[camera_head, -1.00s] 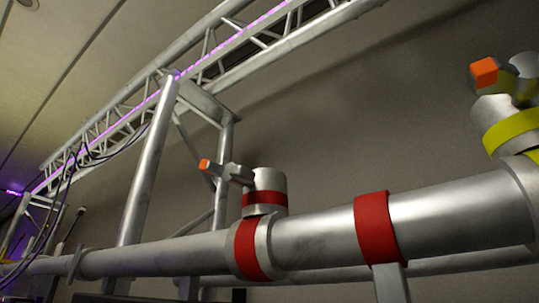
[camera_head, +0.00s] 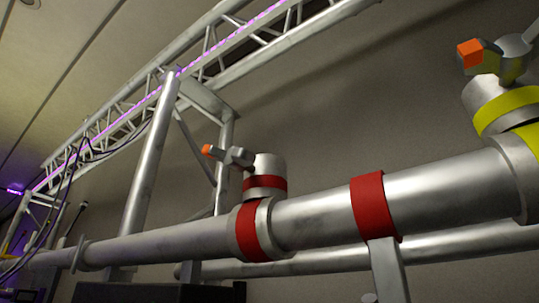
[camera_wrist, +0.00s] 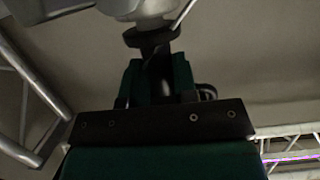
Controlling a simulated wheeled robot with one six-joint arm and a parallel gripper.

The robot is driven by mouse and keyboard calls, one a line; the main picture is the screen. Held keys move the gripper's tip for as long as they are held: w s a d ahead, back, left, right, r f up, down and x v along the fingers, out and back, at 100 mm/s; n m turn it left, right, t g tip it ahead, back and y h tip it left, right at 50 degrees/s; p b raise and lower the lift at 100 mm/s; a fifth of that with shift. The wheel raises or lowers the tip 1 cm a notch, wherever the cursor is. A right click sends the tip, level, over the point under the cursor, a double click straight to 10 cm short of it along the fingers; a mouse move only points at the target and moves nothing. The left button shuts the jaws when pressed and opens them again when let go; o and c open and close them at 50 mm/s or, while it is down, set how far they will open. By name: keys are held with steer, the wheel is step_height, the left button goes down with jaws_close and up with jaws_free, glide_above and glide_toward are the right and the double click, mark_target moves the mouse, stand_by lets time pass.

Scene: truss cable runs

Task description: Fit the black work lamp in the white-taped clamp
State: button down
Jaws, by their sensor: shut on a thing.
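My gripper (camera_wrist: 156,78) fills the middle of the wrist view, with green fingers and a black crossbar. It is shut on a dark thing between the fingers, probably the black work lamp (camera_wrist: 152,38), of which a black disc shows just beyond the fingertips. A pale grey body lies above the disc; I cannot tell if it is joined to it. The lamp's full shape is hidden. My gripper is not in the head view. No white-taped clamp can be made out in either view.
In the head view, a thick pipe (camera_head: 330,212) carries a red-taped clamp (camera_head: 262,215), a red band (camera_head: 374,208) and, at right, a yellow-taped clamp (camera_head: 505,115). Both clamps have orange-tipped handles. A lattice truss (camera_head: 220,45) and an upright tube (camera_head: 152,165) stand behind.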

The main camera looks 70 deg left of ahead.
steer(key=shift+f+b, duration=0.45)
steer(key=shift+f, duration=0.05)
steer(key=c, duration=0.8)
jaws_free()
